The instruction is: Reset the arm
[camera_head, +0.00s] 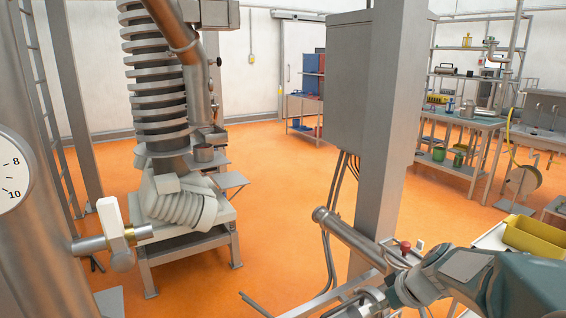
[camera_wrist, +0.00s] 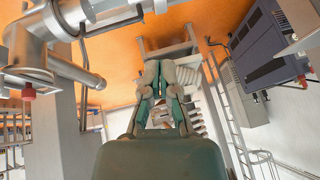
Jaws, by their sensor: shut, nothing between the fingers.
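In the head view my teal and grey arm (camera_head: 467,268) reaches in from the lower right corner. The fingertips cannot be made out clearly there.
A grey column with a box (camera_head: 350,85) and pipework (camera_head: 345,232) stand close to my arm. A ribbed screw tower (camera_head: 157,80) stands left on a stand (camera_head: 190,240). A yellow bin (camera_head: 535,235) lies at right. Orange floor (camera_head: 265,190) is open between.

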